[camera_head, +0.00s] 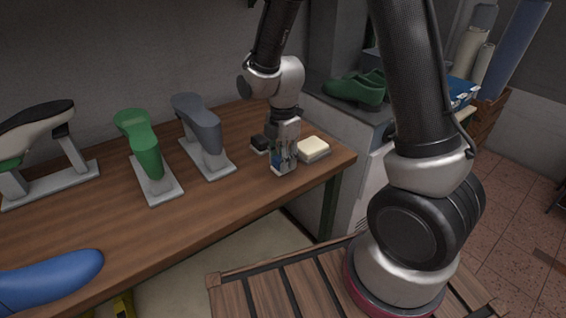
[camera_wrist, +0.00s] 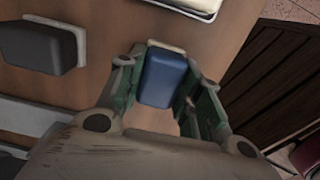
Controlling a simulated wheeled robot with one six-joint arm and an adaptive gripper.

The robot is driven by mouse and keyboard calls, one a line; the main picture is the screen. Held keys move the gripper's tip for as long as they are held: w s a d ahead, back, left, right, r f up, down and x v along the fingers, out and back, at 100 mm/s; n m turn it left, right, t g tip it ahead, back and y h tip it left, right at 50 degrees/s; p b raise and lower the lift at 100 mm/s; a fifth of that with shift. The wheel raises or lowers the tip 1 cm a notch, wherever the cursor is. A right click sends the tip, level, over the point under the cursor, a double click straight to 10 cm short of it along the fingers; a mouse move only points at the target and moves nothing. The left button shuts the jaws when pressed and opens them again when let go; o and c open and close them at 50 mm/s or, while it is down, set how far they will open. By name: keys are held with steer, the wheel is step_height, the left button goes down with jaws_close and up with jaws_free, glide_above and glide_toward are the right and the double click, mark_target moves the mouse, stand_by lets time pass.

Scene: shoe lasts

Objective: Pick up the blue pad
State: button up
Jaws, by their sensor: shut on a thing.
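The blue pad (camera_wrist: 163,78) is a small rounded block with a pale edge strip along its far side. It sits between the two fingers of my gripper (camera_wrist: 158,95) in the wrist view, and the gripper is shut on it. In the head view my gripper (camera_head: 284,163) points down at the right part of the wooden table. Only a small bit of the blue pad (camera_head: 276,157) shows there, mostly hidden by the fingers. I cannot tell whether the pad still touches the table.
A black pad (camera_head: 259,143) and a cream pad (camera_head: 313,149) lie close beside my gripper. A grey shoe last (camera_head: 201,130) and a green one (camera_head: 142,150) stand on the table (camera_head: 200,205) to the left. A blue last (camera_head: 50,280) lies at front left.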

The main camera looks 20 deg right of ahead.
step_height(320, 180, up, 10)
steer(key=shift+r, duration=0.1)
steer(key=o, duration=0.6)
steer(key=c, duration=0.4)
